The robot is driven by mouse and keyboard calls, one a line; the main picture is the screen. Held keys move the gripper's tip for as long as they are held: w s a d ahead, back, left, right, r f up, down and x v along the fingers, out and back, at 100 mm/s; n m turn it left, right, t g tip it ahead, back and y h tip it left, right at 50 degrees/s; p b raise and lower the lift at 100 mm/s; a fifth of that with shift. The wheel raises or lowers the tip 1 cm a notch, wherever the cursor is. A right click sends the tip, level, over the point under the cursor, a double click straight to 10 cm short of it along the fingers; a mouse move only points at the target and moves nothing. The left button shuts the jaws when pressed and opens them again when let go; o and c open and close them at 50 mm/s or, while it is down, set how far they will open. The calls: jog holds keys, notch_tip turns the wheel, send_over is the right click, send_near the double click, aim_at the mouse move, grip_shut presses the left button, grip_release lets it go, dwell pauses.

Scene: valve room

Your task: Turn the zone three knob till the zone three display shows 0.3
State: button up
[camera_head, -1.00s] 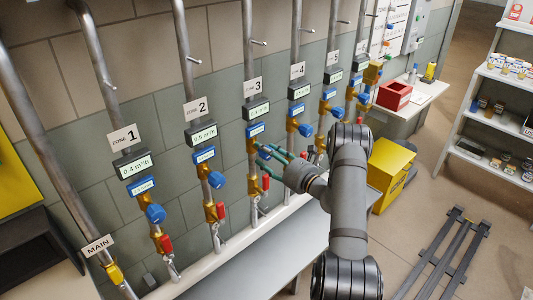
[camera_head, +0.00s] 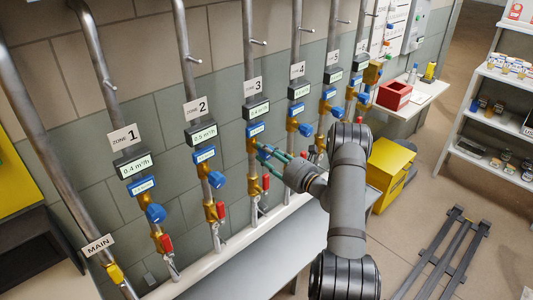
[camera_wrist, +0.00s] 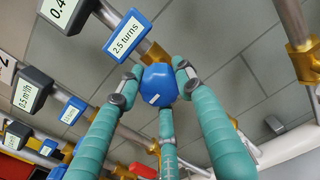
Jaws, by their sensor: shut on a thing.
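The zone three knob (camera_wrist: 159,86) is a blue faceted knob with a white mark, in the middle of the wrist view. My gripper (camera_wrist: 157,84) has three teal fingers shut around it. In the head view my gripper (camera_head: 268,153) reaches the zone three pipe from the right and partly hides the knob. The zone three display (camera_head: 257,110) is a dark box with a pale screen above the knob. In the wrist view it (camera_wrist: 60,8) is cut off by the edge and shows 0.4. A blue label box (camera_wrist: 128,35) beside the knob reads 2.5 turns.
The zone two knob (camera_head: 217,180) and zone four knob (camera_head: 306,130) sit on neighbouring pipes. A red-handled valve (camera_head: 266,182) is below the zone three knob. A white ledge (camera_head: 205,262) runs under the pipes. A yellow box (camera_head: 390,172) stands at the right.

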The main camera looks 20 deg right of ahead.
jog(key=shift+m, duration=1.2)
jog(key=shift+f+m+p, duration=0.15)
jog(key=shift+m+p, duration=0.15)
jog(key=shift+m, duration=0.3)
jog(key=shift+s, duration=0.1)
jog(key=o, duration=1.1)
jog(key=shift+o, duration=0.2)
jog(key=v, duration=1.2)
